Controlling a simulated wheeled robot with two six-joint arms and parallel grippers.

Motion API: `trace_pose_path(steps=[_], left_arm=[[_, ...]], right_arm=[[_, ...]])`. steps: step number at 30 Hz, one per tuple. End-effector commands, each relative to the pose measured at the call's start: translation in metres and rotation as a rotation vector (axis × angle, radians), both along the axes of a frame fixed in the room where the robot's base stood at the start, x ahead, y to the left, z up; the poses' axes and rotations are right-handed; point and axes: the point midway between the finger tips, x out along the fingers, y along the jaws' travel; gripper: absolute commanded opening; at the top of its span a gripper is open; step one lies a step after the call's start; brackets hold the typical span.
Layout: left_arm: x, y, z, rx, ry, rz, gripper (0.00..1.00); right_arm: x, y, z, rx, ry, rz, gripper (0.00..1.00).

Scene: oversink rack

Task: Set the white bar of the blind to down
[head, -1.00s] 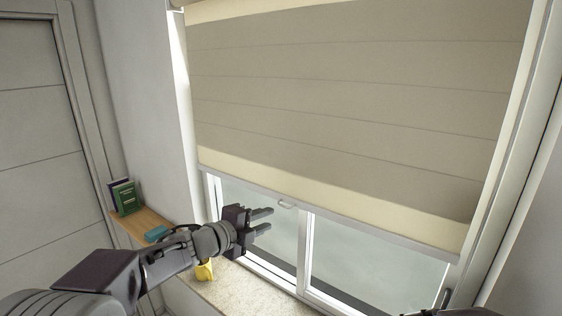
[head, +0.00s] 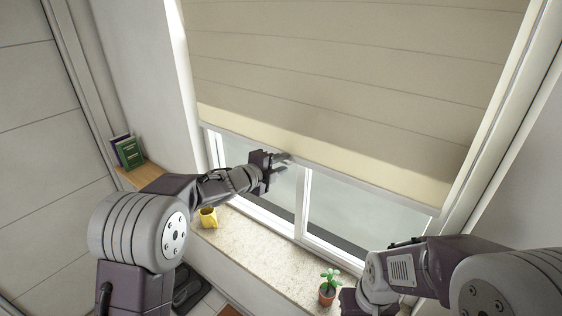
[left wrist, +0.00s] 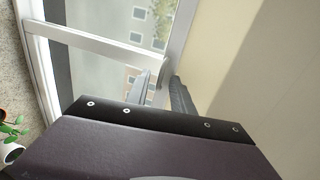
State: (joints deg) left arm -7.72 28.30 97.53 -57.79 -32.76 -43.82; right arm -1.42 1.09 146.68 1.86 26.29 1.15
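The beige blind (head: 340,75) covers the upper part of the window, and the glass below it is bare. Its white bar (head: 385,190) runs along the lower edge, tilted in the head view. My left gripper (head: 286,160) is at this bar, left of its middle, with its fingertips overlapping the edge. In the left wrist view the fingers (left wrist: 164,88) stand apart with a pale piece, seemingly the bar's pull tab, between them; firm contact cannot be told. My right gripper (head: 352,302) shows only in part at the bottom, its fingers hidden.
A speckled sill (head: 255,250) runs below the window. It bears a yellow mug (head: 208,217) at the left and a potted plant (head: 327,290) near my right gripper. Books (head: 129,152) stand on a wooden ledge at the far left. The sill's middle is clear.

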Motion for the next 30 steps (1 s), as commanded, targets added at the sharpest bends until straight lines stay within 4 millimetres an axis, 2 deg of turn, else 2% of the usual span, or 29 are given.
trace_pose_path(steps=[3, 4, 6, 7, 30], left_arm=[[-0.0001, 0.0002, -0.0005, 0.000, 0.000, 0.000, 0.28], [-0.0002, 0.0002, -0.0006, 0.000, 0.000, 0.000, 0.26], [-0.0002, 0.0003, -0.0005, 0.000, 0.000, 0.000, 0.06], [-0.0002, 0.0003, -0.0005, 0.000, 0.000, 0.000, 0.00], [-0.0002, 0.0007, 0.0002, -0.001, 0.000, 0.001, 0.00]], right_arm=[[0.0000, 0.0000, -0.0006, 0.000, 0.000, 0.000, 0.35], [0.0000, 0.0000, -0.0006, 0.000, 0.000, 0.000, 0.35], [0.0000, 0.0000, -0.0006, 0.000, 0.000, 0.000, 0.35], [0.0000, 0.0000, -0.0006, 0.000, 0.000, 0.000, 0.35], [0.0001, 0.0000, -0.0005, 0.000, 0.000, 0.000, 0.35]])
